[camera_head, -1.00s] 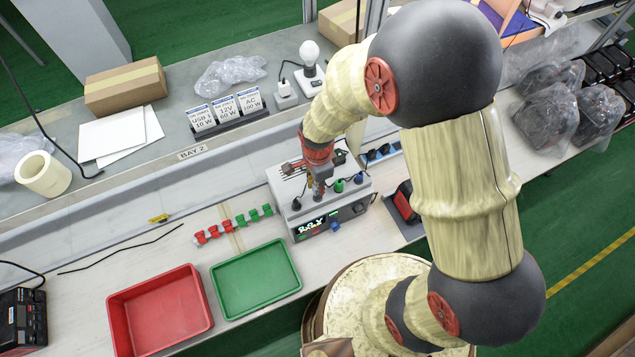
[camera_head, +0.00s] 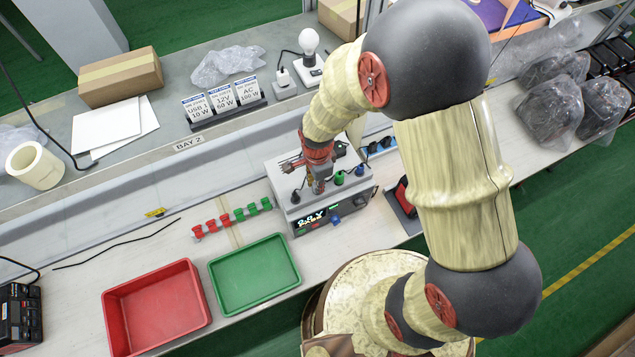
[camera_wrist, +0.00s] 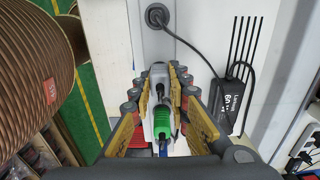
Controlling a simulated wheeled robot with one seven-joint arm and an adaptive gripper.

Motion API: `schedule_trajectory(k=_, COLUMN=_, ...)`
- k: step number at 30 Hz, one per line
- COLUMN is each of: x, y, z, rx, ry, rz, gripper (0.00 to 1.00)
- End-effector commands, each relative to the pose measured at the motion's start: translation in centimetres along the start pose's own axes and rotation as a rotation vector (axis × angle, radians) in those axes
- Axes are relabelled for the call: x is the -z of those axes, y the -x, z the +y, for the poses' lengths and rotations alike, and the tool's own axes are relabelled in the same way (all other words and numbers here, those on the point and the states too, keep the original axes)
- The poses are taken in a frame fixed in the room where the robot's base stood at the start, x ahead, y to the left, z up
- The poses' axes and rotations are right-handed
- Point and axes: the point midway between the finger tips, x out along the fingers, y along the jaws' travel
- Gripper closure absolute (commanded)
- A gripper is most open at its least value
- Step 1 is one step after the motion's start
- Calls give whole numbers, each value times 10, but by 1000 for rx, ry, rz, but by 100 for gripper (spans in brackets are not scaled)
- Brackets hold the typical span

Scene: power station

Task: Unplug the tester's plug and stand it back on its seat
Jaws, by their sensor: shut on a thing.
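The tester (camera_head: 352,212) is a light grey box with a lit display on its front, standing on the bench. My gripper (camera_head: 318,188) is low over its top and hides the middle of it. In the wrist view my gripper (camera_wrist: 160,82) has its yellow-padded fingers closed around a small grey plug (camera_wrist: 158,95), seen partly between them. A green connector (camera_wrist: 162,122) shows between the fingers, nearer the camera. On the tester's top, a black connector (camera_head: 295,197) is left of my gripper; green (camera_head: 339,178) and blue (camera_head: 360,170) ones are right. Whether the plug touches the tester is hidden.
A red tray (camera_head: 155,305) and a green tray (camera_head: 255,275) stand at the front left, with small red and green pieces (camera_head: 230,217) behind them. The wrist view shows a black adapter (camera_wrist: 235,95) and a cable.

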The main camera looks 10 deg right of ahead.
Motion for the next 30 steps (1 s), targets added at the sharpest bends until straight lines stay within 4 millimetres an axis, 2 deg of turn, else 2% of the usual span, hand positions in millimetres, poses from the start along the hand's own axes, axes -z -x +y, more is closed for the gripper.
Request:
schedule_trajectory(k=12, x=-1, y=-2, z=2, rx=-4, ry=0, rz=0, gripper=100)
schedule_trajectory(k=13, x=-1, y=-2, z=2, rx=-4, ry=0, rz=0, gripper=81)
schedule_trajectory(k=23, x=-1, y=-1, z=1, rx=-2, ry=0, rz=0, gripper=62)
schedule_trajectory(k=30, x=-1, y=-1, z=1, rx=-2, ry=0, rz=0, gripper=61)
